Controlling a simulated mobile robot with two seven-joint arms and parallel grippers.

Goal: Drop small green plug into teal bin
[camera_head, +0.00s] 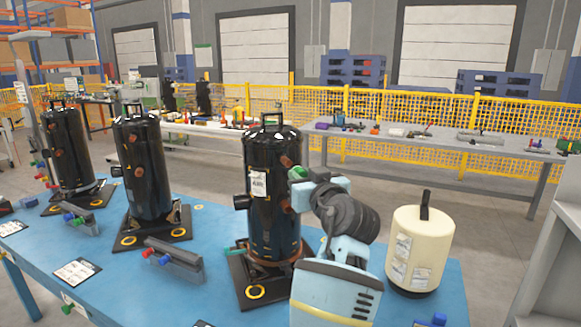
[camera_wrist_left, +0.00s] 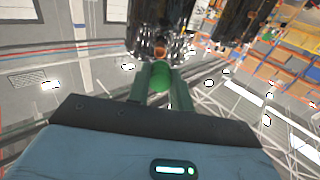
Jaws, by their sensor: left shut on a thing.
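My left gripper (camera_head: 299,174) is at the upper right side of the nearest black compressor (camera_head: 267,222). In the left wrist view the left gripper (camera_wrist_left: 160,75) is shut on the small green plug (camera_wrist_left: 160,79), which sits between its two fingers. A copper-coloured port (camera_wrist_left: 159,51) of the compressor lies just beyond the plug; I cannot tell whether the plug touches it. In the head view the plug is hard to tell from the green fingertips. I cannot make out a teal bin in either view. My right gripper is not in view.
The compressors stand on dark base plates on a blue table (camera_head: 215,290). Two more black compressors (camera_head: 143,170) stand to the left. A cream tank (camera_head: 420,250) stands close to the right of my arm. Small racks (camera_head: 174,262) with coloured plugs lie at the front.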

